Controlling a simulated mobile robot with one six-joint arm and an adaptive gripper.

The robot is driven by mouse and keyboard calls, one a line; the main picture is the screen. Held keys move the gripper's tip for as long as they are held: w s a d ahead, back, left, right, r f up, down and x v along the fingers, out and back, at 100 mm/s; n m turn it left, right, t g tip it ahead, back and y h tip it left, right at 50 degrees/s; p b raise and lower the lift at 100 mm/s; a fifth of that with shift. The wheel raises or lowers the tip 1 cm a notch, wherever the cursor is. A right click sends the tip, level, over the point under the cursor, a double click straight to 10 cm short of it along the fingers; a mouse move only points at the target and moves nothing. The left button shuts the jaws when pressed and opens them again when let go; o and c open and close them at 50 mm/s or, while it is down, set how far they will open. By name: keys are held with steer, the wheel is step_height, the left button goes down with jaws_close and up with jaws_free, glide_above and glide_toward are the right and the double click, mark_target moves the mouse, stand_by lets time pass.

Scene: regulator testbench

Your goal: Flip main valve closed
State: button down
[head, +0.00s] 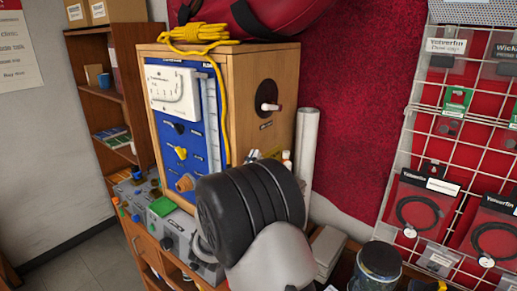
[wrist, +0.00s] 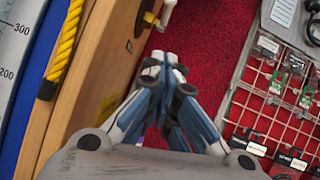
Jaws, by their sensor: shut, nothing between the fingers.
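A wooden regulator testbench box (head: 283,75) with a blue front panel stands on the bench. On its right side is a round black opening with a valve lever (head: 274,107), which sticks out to the right and has a pale reddish end. A small label below it is too small to read. In the wrist view, a brass fitting with a pale lever (wrist: 167,12) shows at the top, just beyond my fingertips. My gripper (wrist: 165,62) is shut and empty, beside the box's wooden side. A gap shows between fingertips and lever. My arm mostly hides the gripper in the head view.
A yellow rope (head: 200,34) lies on the box top and hangs down its front. A red bag (head: 275,15) rests on top. A pale rolled tube (head: 307,140) stands right of the box. A wire rack (head: 440,140) with packaged parts is further right.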

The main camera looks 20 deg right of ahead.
mark_target(271, 107)
steer(key=a+r+x, duration=0.1)
steer(key=r+x, duration=0.1)
steer(key=x, duration=0.9)
steer(key=shift+r, duration=0.3)
steer(key=shift+s+a+r+p, duration=0.1)
steer(key=shift+s+p, duration=0.1)
steer(key=shift+p, duration=0.15)
steer(key=shift+a+r+g+p, duration=0.1)
steer(key=shift+r+g+p, duration=0.2)
steer(key=shift+p, duration=0.25)
